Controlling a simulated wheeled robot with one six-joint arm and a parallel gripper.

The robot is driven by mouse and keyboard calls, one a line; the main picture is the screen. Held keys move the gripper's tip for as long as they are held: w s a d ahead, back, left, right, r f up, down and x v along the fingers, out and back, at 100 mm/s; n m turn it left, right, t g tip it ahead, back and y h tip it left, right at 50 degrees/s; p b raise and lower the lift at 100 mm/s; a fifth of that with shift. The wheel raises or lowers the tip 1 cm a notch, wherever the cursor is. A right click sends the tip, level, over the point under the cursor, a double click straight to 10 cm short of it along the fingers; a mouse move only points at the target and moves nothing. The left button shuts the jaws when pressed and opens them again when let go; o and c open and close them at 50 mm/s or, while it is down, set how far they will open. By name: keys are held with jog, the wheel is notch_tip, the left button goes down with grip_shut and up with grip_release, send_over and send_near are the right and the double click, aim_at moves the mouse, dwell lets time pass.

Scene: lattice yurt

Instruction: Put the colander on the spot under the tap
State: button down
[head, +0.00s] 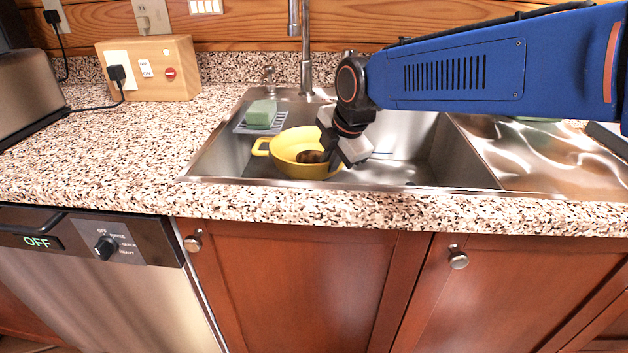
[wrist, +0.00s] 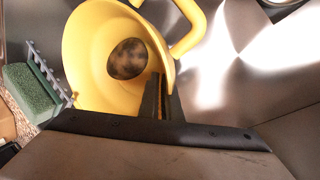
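The yellow colander (head: 283,146) is in the left part of the sink, its loop handle to the left; a second handle shows in the wrist view. A brown mottled lump (wrist: 127,58) lies inside it. My gripper (head: 333,152) is at its right side. In the wrist view the fingers (wrist: 163,98) are close together with the colander's wall (wrist: 88,60) between them, one inside and one outside. Whether the colander touches the sink floor I cannot tell. The tap (head: 306,50) stands at the sink's back edge. My wrist hides part of the basin below it.
A green sponge (head: 261,113) sits on a grey rack (head: 243,127) at the sink's back left. The sink's right basin wall (head: 440,150) and front rim (head: 400,187) stand close by. The basin right of my gripper looks clear. A wooden switch box (head: 150,68) stands on the counter.

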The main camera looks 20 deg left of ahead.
jog(key=a, duration=0.2)
jog(key=shift+s+a, duration=0.35)
jog(key=shift+a, duration=0.05)
jog(key=shift+f, duration=1.75)
jog(key=shift+f, duration=0.1)
jog(key=c, duration=2)
grip_release()
jog(key=v, duration=1.2)
jog(key=shift+s, duration=0.1)
